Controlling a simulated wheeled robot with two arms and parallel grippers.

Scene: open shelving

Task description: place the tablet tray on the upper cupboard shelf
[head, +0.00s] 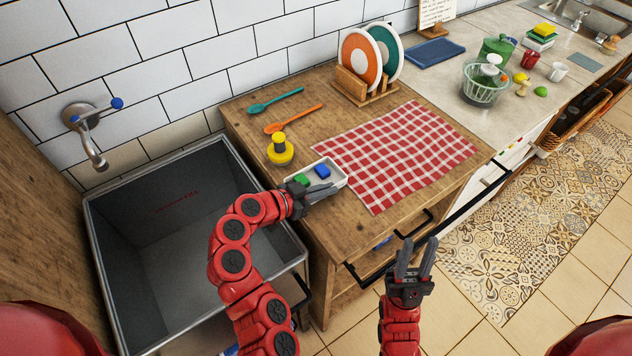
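No upper cupboard shelf can be made out in this view.
A deep metal sink (165,255) lies left of the wooden counter (235,115). The red checked cloth (400,150) is bare. Drawers with handles face the tiled floor.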

